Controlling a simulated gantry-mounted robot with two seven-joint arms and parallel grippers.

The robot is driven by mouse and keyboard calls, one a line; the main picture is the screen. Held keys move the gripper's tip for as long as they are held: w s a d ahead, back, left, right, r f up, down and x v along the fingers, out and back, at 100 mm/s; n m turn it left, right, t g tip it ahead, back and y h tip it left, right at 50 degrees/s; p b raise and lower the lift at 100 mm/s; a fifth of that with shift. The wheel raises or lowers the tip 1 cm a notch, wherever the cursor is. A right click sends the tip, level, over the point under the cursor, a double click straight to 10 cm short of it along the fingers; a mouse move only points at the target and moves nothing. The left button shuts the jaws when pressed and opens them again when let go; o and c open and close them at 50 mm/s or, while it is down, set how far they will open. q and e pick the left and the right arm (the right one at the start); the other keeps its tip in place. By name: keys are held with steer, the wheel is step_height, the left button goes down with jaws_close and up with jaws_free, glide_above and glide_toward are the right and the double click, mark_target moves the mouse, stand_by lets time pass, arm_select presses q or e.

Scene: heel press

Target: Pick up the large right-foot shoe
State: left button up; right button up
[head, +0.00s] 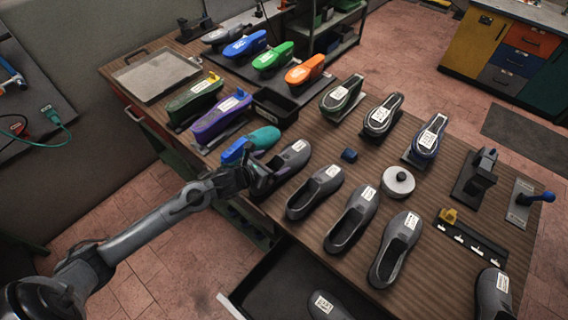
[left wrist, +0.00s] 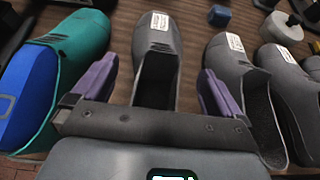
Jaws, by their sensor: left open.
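Several dark grey shoes with white labels lie in a row at the table's front; the labels are too small to read, so I cannot tell which is the large right-foot one. My left gripper (head: 250,172) is open at the opening end of the leftmost grey shoe (head: 292,156). In the left wrist view, the purple fingers of the gripper (left wrist: 157,80) stand apart on either side of that grey shoe (left wrist: 156,40). The other grey shoes are at its right: one (head: 315,190), another (head: 352,215) and another (head: 397,245). My right gripper is not in view.
A teal shoe with a blue form inside (head: 250,145) sits close left of the gripper. A black bin (head: 275,106), a small blue block (head: 349,155) and a white round object (head: 397,181) stand behind the row. An open drawer (head: 285,285) is in front.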

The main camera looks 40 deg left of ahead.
mark_target(279, 160)
arm_select(q)
steer(key=shift+x, duration=1.8)
steer(key=shift+c, duration=0.2)
steer(key=shift+r, duration=0.1)
jaws_close()
